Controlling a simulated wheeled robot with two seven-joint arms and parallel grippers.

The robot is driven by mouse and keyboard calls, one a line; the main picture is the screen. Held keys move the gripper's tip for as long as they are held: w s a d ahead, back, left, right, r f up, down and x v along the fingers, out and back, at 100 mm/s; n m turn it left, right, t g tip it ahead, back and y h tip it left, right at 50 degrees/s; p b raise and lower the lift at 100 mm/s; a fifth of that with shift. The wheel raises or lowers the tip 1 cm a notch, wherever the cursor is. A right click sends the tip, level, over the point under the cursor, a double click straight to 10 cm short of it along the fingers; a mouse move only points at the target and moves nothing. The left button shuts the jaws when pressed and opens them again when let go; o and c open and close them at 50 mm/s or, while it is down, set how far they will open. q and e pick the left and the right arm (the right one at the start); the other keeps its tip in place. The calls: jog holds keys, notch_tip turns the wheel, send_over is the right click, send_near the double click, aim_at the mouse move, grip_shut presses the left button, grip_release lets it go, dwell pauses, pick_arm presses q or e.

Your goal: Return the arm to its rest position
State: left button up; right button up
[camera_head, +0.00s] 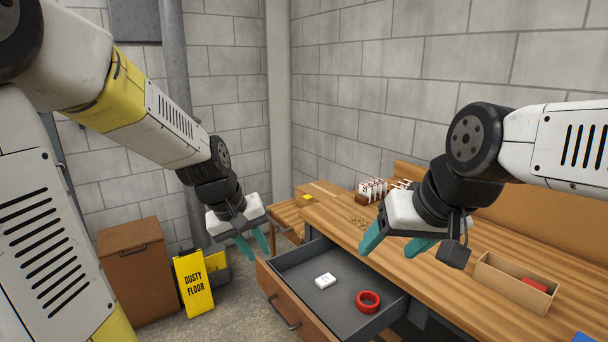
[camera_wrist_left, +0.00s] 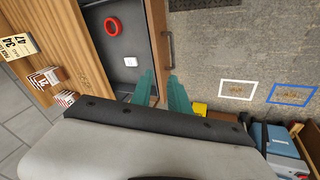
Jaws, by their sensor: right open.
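My left gripper (camera_head: 253,243) hangs in the air beyond the left front corner of the open drawer, fingers pointing down. Its teal fingers stand apart with nothing between them, as the left wrist view (camera_wrist_left: 162,78) also shows. My right gripper (camera_head: 391,243) is open and empty above the workbench (camera_head: 450,262), close to its front edge. The drawer (camera_head: 282,303) is pulled out below and between the grippers. It holds a small white box (camera_head: 325,281) and a red ring (camera_head: 368,309). Neither gripper touches them.
White-and-red cards (camera_head: 371,189) stand at the back of the bench near wood chips (camera_head: 359,222). A cardboard tray (camera_head: 513,284) with a red item lies at right. A yellow floor sign (camera_head: 194,284) and brown cabinet (camera_head: 137,272) stand at left.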

pick_arm(q)
jog(key=s+a+r+m+t, duration=0.2)
jog(key=s+a+r+m, duration=0.1)
jog(key=s+r, duration=0.6)
jog(key=s+m, duration=0.1)
jog(key=s, duration=0.3)
jog(key=shift+a+r+t+y, duration=0.25)
jog(key=shift+r+t+y, duration=0.05)
jog(key=shift+r+y, duration=0.1)
